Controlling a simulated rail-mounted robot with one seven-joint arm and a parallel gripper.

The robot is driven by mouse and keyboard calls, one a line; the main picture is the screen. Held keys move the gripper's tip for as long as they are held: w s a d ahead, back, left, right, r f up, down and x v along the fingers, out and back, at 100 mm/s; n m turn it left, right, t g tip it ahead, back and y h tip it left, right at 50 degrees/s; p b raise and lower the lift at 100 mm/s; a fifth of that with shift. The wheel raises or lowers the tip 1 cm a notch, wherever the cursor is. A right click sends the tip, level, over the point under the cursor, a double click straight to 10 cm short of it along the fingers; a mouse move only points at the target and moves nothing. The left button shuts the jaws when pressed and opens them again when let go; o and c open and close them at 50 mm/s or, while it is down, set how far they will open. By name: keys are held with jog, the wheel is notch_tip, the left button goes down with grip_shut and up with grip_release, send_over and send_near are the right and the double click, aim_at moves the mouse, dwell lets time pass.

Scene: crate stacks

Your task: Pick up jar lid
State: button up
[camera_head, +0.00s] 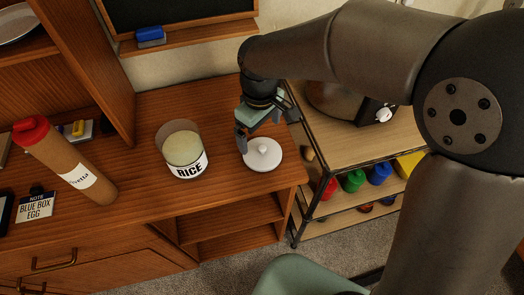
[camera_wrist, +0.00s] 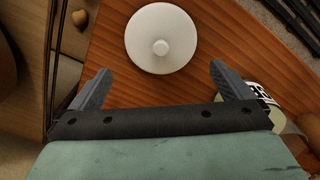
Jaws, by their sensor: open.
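The jar lid (camera_head: 262,154) is a white round disc with a small knob in the middle. It lies flat on the wooden counter, right of the rice jar (camera_head: 188,168). The lid also shows whole in the wrist view (camera_wrist: 161,38), with its knob upward. My gripper (camera_head: 241,141) is open and empty in the head view, close to the lid's left edge. In the wrist view its two fingers (camera_wrist: 157,82) stand wide apart, with the lid ahead of and between them. The rice jar has no cover on it, and pale contents show inside.
A tan bottle with a red cap (camera_head: 75,165) leans in the picture at left, near a note card (camera_head: 36,206). A lower shelf unit (camera_head: 335,150) with coloured items stands to the right. The counter's front edge (camera_head: 245,193) is near the lid.

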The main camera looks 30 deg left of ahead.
aim_at(261, 146)
notch_tip(261, 146, down, 7)
jog(key=shift+s+d+f+p, duration=0.15)
jog(key=shift+f+p, duration=0.05)
jog(key=shift+p, duration=0.3)
jog(key=c, duration=0.6)
